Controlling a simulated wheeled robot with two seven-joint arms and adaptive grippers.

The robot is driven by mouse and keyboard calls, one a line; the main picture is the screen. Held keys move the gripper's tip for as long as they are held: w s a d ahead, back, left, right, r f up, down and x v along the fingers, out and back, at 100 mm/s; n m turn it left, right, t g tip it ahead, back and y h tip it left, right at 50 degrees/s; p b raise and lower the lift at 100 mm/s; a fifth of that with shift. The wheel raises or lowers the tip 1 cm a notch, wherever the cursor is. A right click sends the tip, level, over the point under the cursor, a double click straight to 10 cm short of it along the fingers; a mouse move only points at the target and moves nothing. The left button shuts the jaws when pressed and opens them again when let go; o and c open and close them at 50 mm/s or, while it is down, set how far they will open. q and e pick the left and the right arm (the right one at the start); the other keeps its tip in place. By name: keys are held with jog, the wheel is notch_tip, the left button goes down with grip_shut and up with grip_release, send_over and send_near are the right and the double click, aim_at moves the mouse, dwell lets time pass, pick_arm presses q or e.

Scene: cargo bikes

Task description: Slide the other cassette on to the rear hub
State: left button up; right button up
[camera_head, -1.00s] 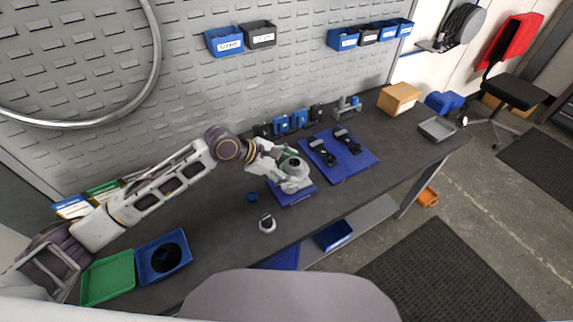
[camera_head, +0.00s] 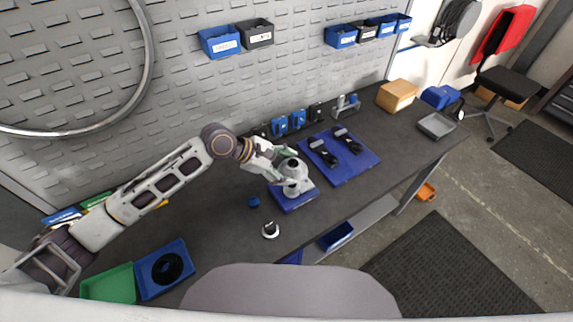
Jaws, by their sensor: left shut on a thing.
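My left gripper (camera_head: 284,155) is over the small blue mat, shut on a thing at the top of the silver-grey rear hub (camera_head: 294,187). This looks like the grey cassette (camera_head: 293,164), with a dark centre. The hub stands upright on the mat. The fingers partly hide the cassette, and I cannot tell whether it is seated on the hub or just above it. Another cassette, black and ring-shaped (camera_head: 167,268), lies in a blue tray at the lower left. My right gripper is not in view.
A small blue part (camera_head: 254,202) and a white-and-dark round part (camera_head: 270,230) lie on the dark bench. A blue mat (camera_head: 352,173) with two black tools lies to the right. A green tray (camera_head: 107,284) is at lower left. Small blue and black items stand behind.

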aim_at(281, 172)
pick_arm(q)
jog(key=shift+a+f, duration=0.1)
dwell(0.7)
jog(key=shift+f+b, duration=0.15)
jog(key=shift+b, duration=0.15)
jog(key=shift+f+b, duration=0.35)
jog(key=shift+b, duration=0.2)
jog(key=shift+f+b, duration=1)
jog(key=shift+b, duration=0.6)
jog(key=shift+f+b, duration=0.6)
jog(key=shift+b, duration=0.4)
jog(key=shift+f+p, duration=0.1)
jog(key=shift+p, duration=0.2)
jog(key=shift+f, duration=0.65)
